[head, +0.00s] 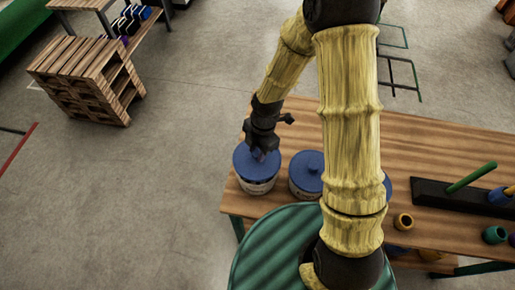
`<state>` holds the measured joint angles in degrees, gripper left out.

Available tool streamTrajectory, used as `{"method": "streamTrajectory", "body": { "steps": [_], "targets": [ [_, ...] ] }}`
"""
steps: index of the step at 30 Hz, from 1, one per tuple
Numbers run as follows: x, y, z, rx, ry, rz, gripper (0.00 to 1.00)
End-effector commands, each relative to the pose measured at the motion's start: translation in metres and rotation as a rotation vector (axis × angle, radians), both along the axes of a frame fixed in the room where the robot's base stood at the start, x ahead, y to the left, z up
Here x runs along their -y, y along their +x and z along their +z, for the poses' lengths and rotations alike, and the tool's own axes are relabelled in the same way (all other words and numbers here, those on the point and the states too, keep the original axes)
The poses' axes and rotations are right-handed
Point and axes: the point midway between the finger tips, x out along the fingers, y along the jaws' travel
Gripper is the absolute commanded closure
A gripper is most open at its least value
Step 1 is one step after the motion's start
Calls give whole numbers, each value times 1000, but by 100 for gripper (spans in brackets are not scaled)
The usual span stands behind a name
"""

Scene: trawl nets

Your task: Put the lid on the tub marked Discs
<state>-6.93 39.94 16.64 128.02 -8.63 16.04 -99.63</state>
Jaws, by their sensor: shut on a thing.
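A white tub (259,186) with a label stands at the left end of the wooden table. A blue lid (243,160) is over its top; I cannot tell whether it is fully seated. My gripper (260,152) is over this lid, shut on its knob, which the fingers mostly hide. A second tub (306,194) stands just to the right, with a blue lid (306,165) and knob on top. The labels are too small to read, so I cannot tell which tub is marked Discs. Part of another blue round thing (388,187) shows behind my arm.
On the table (430,140), a black base (432,193) with a slanted green peg (471,177) stands at the right. My arm hides the table's middle.

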Motion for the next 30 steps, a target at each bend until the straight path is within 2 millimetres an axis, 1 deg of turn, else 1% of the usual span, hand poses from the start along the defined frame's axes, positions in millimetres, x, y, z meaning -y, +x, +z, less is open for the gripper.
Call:
{"method": "streamTrajectory", "body": {
  "steps": [1, 3, 12, 30],
  "targets": [
    [0, 0, -8, 0, 0, 0, 92],
    [0, 0, -14, -1, 1, -1, 92],
    [0, 0, -32, -1, -1, -1, 92],
    [0, 0, -32, 0, -1, 0, 92]
  ]
}}
